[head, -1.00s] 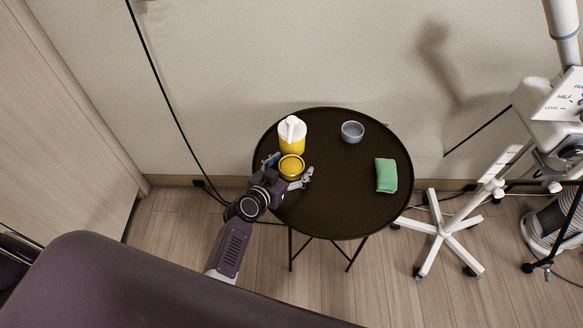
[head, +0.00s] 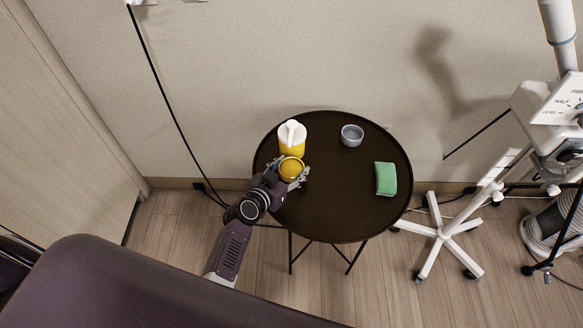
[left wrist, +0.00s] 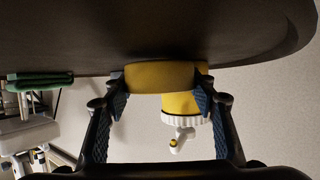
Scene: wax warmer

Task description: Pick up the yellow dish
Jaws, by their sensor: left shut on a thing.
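The yellow dish (head: 291,169) is a small round bowl near the left edge of the dark round table (head: 340,205). My left gripper (head: 288,172) is shut on it, with one finger on each side. The left wrist view is upside down and shows the yellow dish (left wrist: 160,76) between the two fingers (left wrist: 158,88). I cannot tell whether the dish touches the tabletop. My right gripper is not in view.
A yellow and white wax warmer (head: 292,138) stands right behind the dish. A grey bowl (head: 352,135) and a folded green cloth (head: 386,179) are farther right on the table. The middle of the tabletop is clear. A white wheeled stand (head: 440,232) is to the right.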

